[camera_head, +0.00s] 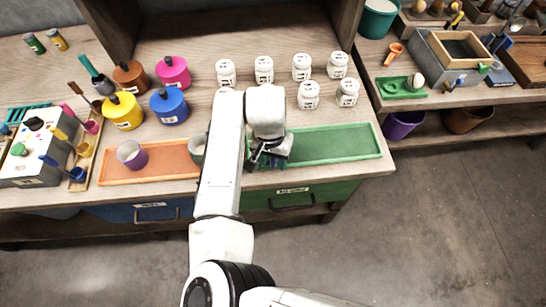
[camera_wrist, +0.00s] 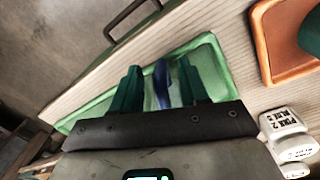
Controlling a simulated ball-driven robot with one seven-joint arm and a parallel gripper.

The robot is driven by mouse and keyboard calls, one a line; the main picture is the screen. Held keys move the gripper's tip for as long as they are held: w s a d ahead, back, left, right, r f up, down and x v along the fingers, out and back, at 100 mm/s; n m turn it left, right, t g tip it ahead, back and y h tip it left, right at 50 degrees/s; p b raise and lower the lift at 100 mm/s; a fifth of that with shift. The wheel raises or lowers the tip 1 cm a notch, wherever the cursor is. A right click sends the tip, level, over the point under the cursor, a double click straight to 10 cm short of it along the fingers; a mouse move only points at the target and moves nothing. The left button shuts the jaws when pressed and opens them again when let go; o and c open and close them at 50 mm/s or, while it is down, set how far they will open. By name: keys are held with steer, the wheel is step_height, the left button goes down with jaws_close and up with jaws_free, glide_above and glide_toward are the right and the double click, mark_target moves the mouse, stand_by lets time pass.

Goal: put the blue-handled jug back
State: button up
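My gripper (camera_head: 268,160) is low over the left part of the green tray (camera_head: 335,144). In the wrist view its two green fingers (camera_wrist: 159,85) stand apart. A narrow blue upright piece (camera_wrist: 162,85), which looks like a handle, is between them, with a gap visible on its left. Whether it is the jug's handle I cannot tell; its lower part is hidden by my gripper. In the head view my arm covers this spot. A blue cup with a long blue handle (camera_head: 77,174) is at the left wooden rack.
An orange tray (camera_head: 165,178) with a purple-and-white cup (camera_head: 131,154) lies left of my arm. White labelled jars (camera_head: 308,95) stand behind the green tray. Coloured lidded pots (camera_head: 169,106) stand at back left. The green tray's right part is bare.

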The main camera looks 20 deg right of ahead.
step_height(320, 180, up, 12)
steer(key=b, duration=0.1)
steer(key=shift+w+a+r, duration=0.15)
steer(key=shift+w+a, duration=0.1)
steer(key=shift+w, duration=0.05)
stand_by(0.3)
steer(key=shift+d, duration=0.1)
steer(key=s+d+f+n+t+h, duration=0.1)
steer(key=s+d+t+h, duration=0.1)
steer(key=d, duration=0.9)
steer(key=s+d+f+n+t+h, duration=0.1)
steer(key=s+d+h, duration=0.1)
steer(key=d, duration=0.9)
steer(key=s+a+f+n+y, duration=0.1)
steer(key=s+a+f+n, duration=0.1)
steer(key=s, duration=0.5)
steer(key=s+a+f+n+g+y, duration=0.1)
steer(key=s+a+f+n, duration=0.1)
steer(key=s+a+f, duration=0.2)
steer(key=s+a+f+n+y, duration=0.1)
steer(key=s+a+f+y, duration=0.1)
steer(key=s+f, duration=0.4)
steer(key=s+a, duration=0.1)
steer(key=s, duration=0.3)
steer(key=shift+s+a+f+n+g, duration=0.15)
steer(key=shift+a+f+n+g, duration=0.15)
steer(key=shift+a+n, duration=0.1)
